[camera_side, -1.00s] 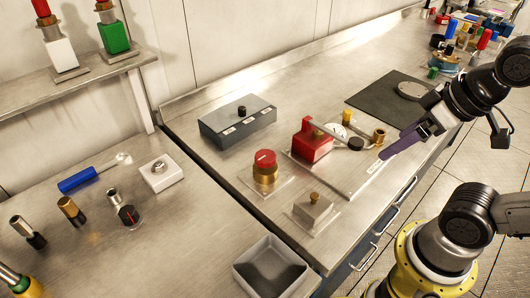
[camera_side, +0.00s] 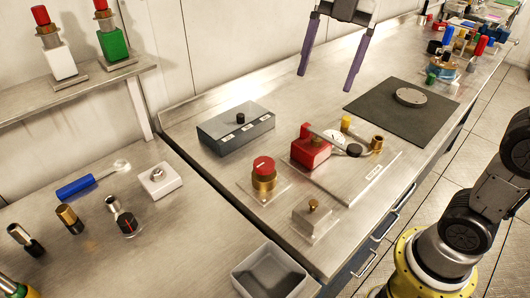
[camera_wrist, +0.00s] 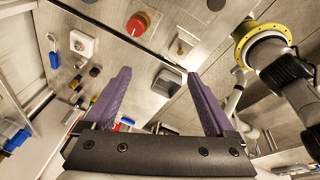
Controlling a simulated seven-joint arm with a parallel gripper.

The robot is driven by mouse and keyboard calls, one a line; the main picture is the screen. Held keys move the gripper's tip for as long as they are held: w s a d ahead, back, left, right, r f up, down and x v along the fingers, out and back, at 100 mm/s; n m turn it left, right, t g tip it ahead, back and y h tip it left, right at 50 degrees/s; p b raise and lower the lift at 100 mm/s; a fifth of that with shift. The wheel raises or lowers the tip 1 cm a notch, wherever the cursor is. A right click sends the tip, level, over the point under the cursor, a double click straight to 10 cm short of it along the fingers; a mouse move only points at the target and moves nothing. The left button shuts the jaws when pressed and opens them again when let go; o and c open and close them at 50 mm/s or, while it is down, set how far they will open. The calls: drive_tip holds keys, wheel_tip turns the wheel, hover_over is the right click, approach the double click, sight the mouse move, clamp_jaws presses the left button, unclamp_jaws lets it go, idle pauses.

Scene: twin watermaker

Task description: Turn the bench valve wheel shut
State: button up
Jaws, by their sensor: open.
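The likely bench valve has a round red top (camera_side: 263,165) on a brass body (camera_side: 264,184). It stands upright on a small square plate on the bench. The red top also shows near the upper edge of the wrist view (camera_wrist: 138,22), beyond the fingertips. My gripper (camera_side: 326,80) has two purple fingers, spread apart and empty. It hangs above the back of the bench in the side view, up and right of the red top and apart from it. In the wrist view, my gripper (camera_wrist: 158,73) has nothing between its fingers.
A grey box (camera_side: 236,128) stands behind the valve. A red block fixture (camera_side: 308,150) with a bar and gauge is to its right. A brass-knobbed block (camera_side: 313,215) and a grey bin (camera_side: 268,272) are in front. A dark mat (camera_side: 385,118) lies at right.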

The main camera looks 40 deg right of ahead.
drive_tip(key=w+a+f+n+g, duration=0.1)
drive_tip(key=w+f+n+g, duration=0.2)
drive_tip(key=w, duration=0.6)
approach(264, 162)
drive_tip(key=shift+y, duration=0.4)
drive_tip(key=x, duration=0.8)
drive_tip(key=shift+d+f, duration=0.15)
drive_tip(key=shift+d, duration=0.2)
drive_tip(key=c, duration=1.4)
drive_tip(key=shift+m, duration=0.4)
